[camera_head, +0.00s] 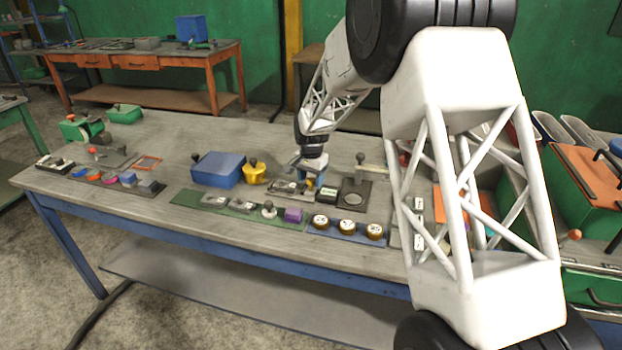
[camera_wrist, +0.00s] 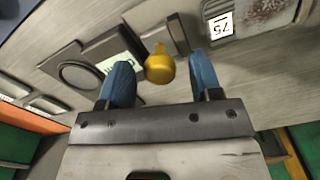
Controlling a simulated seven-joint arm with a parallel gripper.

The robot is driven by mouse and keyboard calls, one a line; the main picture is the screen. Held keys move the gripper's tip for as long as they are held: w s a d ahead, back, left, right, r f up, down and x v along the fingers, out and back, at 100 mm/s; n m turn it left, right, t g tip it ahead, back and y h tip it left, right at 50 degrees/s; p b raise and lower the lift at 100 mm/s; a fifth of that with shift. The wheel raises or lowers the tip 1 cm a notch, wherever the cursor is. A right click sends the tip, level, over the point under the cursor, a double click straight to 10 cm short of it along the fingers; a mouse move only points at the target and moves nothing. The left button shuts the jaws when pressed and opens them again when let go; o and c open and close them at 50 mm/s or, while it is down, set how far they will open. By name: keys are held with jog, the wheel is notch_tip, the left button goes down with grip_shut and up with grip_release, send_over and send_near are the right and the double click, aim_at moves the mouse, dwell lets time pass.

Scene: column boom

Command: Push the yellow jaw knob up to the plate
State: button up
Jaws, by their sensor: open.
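The yellow knob (camera_wrist: 160,66) shows in the wrist view, round with a narrower neck. It lies between the two blue fingers of my gripper (camera_wrist: 159,76), with a visible gap on each side. My gripper is open and points down over the bench; in the head view my gripper (camera_head: 312,183) is low over a small grey fixture (camera_head: 288,187). A bit of yellow shows beside the fingers there. A grey block (camera_wrist: 178,34) stands just past the knob in the wrist view; I cannot tell whether it is the plate. The jaw under the knob is mostly hidden.
A dark block with a pale display (camera_head: 328,193) stands close right of my gripper. A dark plate with a lever (camera_head: 356,194) is farther right. Round gauges (camera_head: 347,227) lie in front.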

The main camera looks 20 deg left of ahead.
grip_shut()
jog(key=shift+a+r, duration=0.1)
jog(key=shift+a, duration=1.4)
grip_release()
jog(key=shift+r, duration=0.1)
notch_tip(320, 180, up, 8)
jog(key=shift+f, duration=0.25)
